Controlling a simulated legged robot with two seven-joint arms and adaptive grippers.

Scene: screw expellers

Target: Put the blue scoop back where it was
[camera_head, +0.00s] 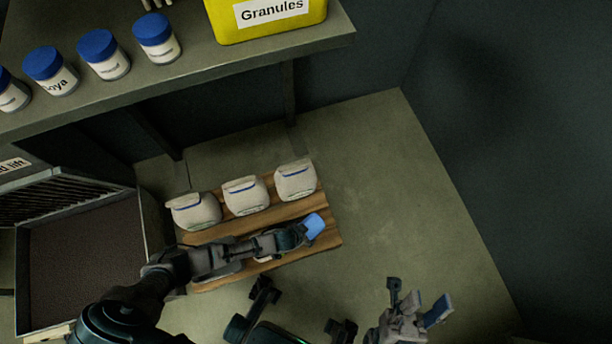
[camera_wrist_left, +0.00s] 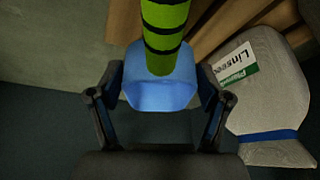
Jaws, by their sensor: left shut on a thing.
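The blue scoop (camera_head: 314,225) shows in the head view at the end of my left arm, above the right part of the wooden pallet. In the left wrist view the blue scoop (camera_wrist_left: 160,96) sits between the two fingers, and its green handle with black bands points up out of the picture. My left gripper (camera_head: 300,234) is shut on the scoop; it also shows in the left wrist view (camera_wrist_left: 160,82). My right gripper (camera_head: 417,297) is open and empty over the floor at the lower right.
A sack labelled Linseed (camera_wrist_left: 262,95) is close right of the scoop. A bench (camera_head: 180,82) holds blue-lidded jars (camera_head: 104,54) and a yellow Granules bin (camera_head: 268,22). Floor right is clear.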

